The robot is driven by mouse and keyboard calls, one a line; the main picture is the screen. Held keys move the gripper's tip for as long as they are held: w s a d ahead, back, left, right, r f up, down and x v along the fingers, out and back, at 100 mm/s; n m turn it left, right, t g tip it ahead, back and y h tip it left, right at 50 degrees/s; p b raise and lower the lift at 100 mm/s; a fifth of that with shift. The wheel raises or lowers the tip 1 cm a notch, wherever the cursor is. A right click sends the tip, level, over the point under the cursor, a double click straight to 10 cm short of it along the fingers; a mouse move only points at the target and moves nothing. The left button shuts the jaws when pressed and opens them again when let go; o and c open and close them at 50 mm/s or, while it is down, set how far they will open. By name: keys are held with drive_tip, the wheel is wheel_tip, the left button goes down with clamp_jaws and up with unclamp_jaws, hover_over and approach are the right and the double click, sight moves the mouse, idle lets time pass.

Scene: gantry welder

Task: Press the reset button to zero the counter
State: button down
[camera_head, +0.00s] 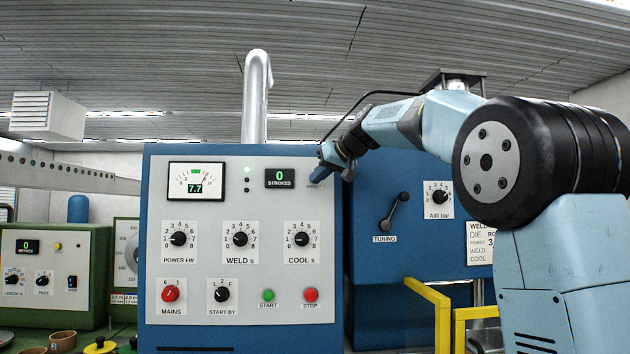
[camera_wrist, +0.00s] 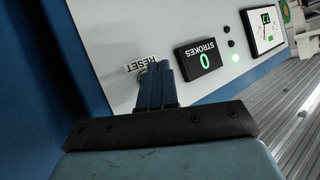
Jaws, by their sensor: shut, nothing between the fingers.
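The strokes counter (camera_head: 280,178) on the blue and white control panel reads 0; it also shows in the wrist view (camera_wrist: 199,59). The reset label (camera_wrist: 140,65) is to the right of the counter on the panel face. The button beside this label is mostly hidden behind my fingers. My gripper (camera_head: 326,172) is at the panel's upper right edge, with its blue fingers together and empty. In the wrist view the fingertips (camera_wrist: 160,68) are right at the reset label, over the button's place. I cannot tell whether they touch it.
The panel (camera_head: 190,267) also carries knobs, a red mains switch (camera_head: 170,290), a green start button (camera_head: 268,295) and a red stop button (camera_head: 311,295). A tuning lever (camera_head: 394,211) is on the blue cabinet at right. Yellow rails (camera_head: 441,310) stand below it.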

idle(0.3)
drive_tip(key=shift+s, duration=2.55)
drive_tip(key=s+d+f+m+g+h, duration=0.1)
drive_tip(key=s+d+f, duration=0.4)
drive_tip(key=s+f, duration=0.7)
drive_tip(key=s+d+f+m+g+h, duration=0.1)
drive_tip(key=s+d+f+h, duration=0.3)
drive_tip(key=s+f, duration=0.8)
drive_tip(key=s+d+f+m+g+h, duration=0.2)
drive_tip(key=s+d+f, duration=0.4)
drive_tip(key=s+f, duration=0.6)
drive_tip(key=shift+s+f+m+h, duration=0.3)
drive_tip(key=shift+s+m, duration=0.2)
drive_tip(key=shift+s, duration=0.1)
drive_tip(key=c, duration=1.8)
unclamp_jaws()
drive_tip(key=shift+d, duration=0.1)
drive_tip(key=shift+c, duration=0.2)
